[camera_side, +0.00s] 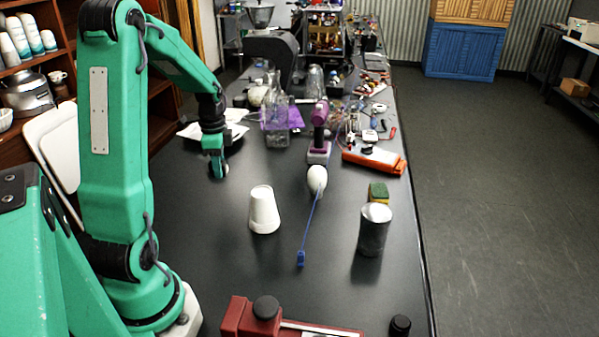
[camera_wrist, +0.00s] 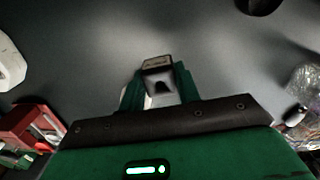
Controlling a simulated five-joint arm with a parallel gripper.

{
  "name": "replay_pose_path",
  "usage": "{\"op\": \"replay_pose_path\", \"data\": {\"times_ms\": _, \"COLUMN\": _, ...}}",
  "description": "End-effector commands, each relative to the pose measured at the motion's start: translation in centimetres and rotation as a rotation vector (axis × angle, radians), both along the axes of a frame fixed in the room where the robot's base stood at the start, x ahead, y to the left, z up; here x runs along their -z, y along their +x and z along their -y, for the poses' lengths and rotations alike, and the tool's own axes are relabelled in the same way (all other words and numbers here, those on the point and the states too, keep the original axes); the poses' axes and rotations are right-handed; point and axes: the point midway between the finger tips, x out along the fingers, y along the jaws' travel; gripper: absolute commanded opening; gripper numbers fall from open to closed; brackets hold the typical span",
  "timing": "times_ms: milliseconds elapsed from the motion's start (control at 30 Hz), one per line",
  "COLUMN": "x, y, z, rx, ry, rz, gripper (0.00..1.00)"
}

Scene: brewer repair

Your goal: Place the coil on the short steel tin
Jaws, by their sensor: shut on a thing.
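My gripper (camera_side: 217,168) hangs low over the left part of the black table, left of and beyond the white cup. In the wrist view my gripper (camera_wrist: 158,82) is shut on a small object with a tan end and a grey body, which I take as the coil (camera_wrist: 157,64). Most of it is hidden by the fingers, so its shape is unclear. A grey steel tin (camera_side: 374,232) stands upright near the table's right edge, well apart from my gripper. I see only one such tin.
An upturned white cup (camera_side: 263,210) and a white egg-shaped thing (camera_side: 317,179) with a blue rod stand between gripper and tin. A sponge (camera_side: 378,192) sits behind the tin. A red box (camera_side: 250,318) is in front. Glass bottles and a purple drill (camera_side: 320,135) stand behind.

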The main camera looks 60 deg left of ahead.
Motion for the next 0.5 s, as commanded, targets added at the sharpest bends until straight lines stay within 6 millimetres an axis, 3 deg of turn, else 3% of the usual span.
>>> {"op": "replay_pose_path", "data": {"times_ms": 267, "x": -1.0, "y": 3.3, "z": 2.5, "rx": 0.088, "ry": 0.001, "rz": 0.002, "gripper": 0.08}}
{"op": "replay_pose_path", "data": {"times_ms": 500, "x": -2.5, "y": 7.6, "z": 6.8, "rx": 0.216, "ry": 0.002, "rz": 0.002, "gripper": 0.08}}
